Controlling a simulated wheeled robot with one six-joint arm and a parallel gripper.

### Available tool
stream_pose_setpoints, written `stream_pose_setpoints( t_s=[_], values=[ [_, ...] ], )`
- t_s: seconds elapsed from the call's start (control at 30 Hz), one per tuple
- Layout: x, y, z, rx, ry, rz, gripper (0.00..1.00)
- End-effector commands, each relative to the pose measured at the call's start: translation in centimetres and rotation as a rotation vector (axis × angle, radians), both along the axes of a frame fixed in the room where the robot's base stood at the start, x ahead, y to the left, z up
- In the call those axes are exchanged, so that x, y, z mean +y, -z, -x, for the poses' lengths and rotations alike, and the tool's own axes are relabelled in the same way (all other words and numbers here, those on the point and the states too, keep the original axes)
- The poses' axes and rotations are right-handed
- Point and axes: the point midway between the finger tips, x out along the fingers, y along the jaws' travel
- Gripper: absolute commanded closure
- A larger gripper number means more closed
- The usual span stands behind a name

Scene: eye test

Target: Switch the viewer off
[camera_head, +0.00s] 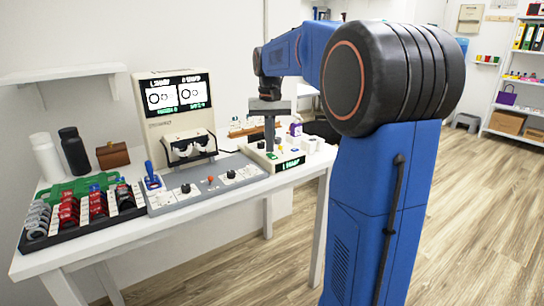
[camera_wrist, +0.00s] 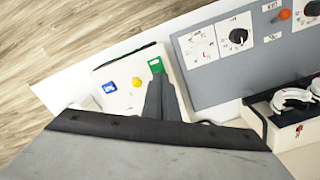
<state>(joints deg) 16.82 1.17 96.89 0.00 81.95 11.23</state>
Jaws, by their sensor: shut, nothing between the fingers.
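The viewer (camera_head: 175,105) is a beige machine with a lit twin display (camera_head: 178,94) and a white eyepiece mask (camera_head: 188,146), at the back of the table. The mask shows partly in the wrist view (camera_wrist: 292,98). A white button box (camera_head: 255,150) stands at the table's right, with a lit green readout (camera_head: 290,164) on its front. In the wrist view it carries a green switch (camera_wrist: 156,65), a yellow button (camera_wrist: 136,82) and a blue button (camera_wrist: 109,87). My gripper (camera_head: 269,149) is shut and empty, pointing down, fingertips (camera_wrist: 160,78) at the green switch; contact is unclear.
A grey panel (camera_head: 180,205) with a blue joystick (camera_head: 150,172), dials and an orange-red knob (camera_head: 210,179) lies left of the box. A black lens tray (camera_head: 80,226) is at the table's left. Bottles and a brown box (camera_head: 113,155) stand behind.

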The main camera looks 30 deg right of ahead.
Motion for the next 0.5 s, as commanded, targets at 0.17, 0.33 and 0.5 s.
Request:
stream_pose_setpoints(
  t_s=[0.17,0.33,0.5],
  values=[
    [0.0,0.22,0.0,0.0,0.0,0.0,1.0],
    [0.0,0.43,-0.01,0.0,0.0,0.0,1.0],
    [0.0,0.64,-0.02,0.0,0.0,0.0,1.0]
  ],
)
